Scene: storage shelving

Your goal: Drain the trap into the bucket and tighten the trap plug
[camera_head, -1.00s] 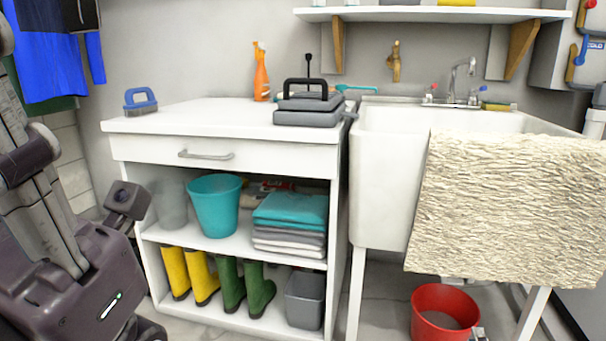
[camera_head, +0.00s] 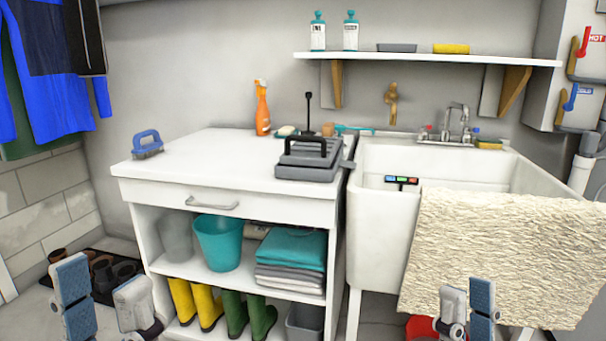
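A red bucket (camera_head: 420,326) stands on the floor under the white sink (camera_head: 380,225). Only part of it shows at the bottom edge, beside my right gripper. The trap and its plug do not show; the sink and the beige towel (camera_head: 490,255) over its front cover the area under the basin. My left gripper (camera_head: 104,296) is at the lower left, open and empty, in front of the cabinet. My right gripper (camera_head: 468,300) is at the bottom, in front of the towel. Its two fingers show apart by a narrow gap, with nothing seen between them.
A white cabinet (camera_head: 135,190) stands left of the sink. It holds a teal bucket (camera_head: 218,243), folded towels (camera_head: 290,262) and boots (camera_head: 233,312). A shelf (camera_head: 425,58) hangs above the sink.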

